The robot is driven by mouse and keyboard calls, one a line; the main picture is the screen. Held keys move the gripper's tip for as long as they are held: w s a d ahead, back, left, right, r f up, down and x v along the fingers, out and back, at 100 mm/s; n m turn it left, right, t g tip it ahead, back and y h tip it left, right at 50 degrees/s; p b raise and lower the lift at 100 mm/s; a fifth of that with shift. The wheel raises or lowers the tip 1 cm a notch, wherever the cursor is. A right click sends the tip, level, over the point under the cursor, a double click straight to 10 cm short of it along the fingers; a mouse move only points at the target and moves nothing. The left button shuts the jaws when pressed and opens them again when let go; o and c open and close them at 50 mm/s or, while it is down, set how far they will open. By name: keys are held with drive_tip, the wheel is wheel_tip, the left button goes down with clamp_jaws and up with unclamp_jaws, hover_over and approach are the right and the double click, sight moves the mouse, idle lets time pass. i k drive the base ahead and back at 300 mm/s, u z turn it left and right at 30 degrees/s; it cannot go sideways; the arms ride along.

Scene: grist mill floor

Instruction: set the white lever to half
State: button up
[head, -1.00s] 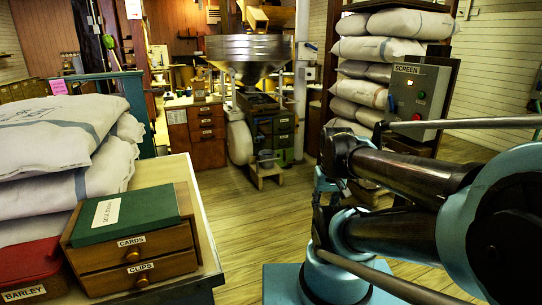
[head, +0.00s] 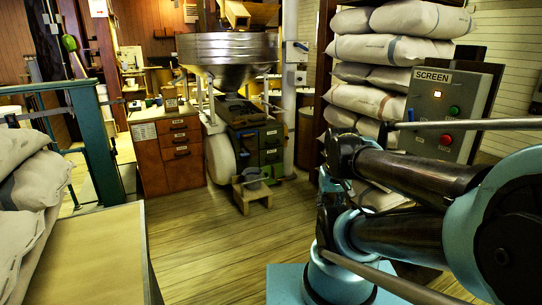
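I cannot make out a white lever for certain in the head view. A small pale box (head: 297,52) is fixed on the white post beside the mill; its details are too small to tell whether it carries a lever. The mill has a wide metal hopper (head: 228,52) above a green drawer-like body (head: 258,150), with a rounded white housing (head: 220,158) on its left side. My arm is folded across the right of the view. My gripper is not visible.
A grey SCREEN panel (head: 438,88) with green and red buttons stands at right, before stacked sacks (head: 388,48). A table (head: 100,245) with sacks is close at left. Wooden drawers (head: 180,152) and a low stool (head: 252,193) stand ahead. The plank floor (head: 210,250) between is clear.

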sight(272, 106)
drive_tip(key=u, duration=0.05)
drive_tip(key=i, duration=3.25)
drive_tip(key=u, duration=0.2)
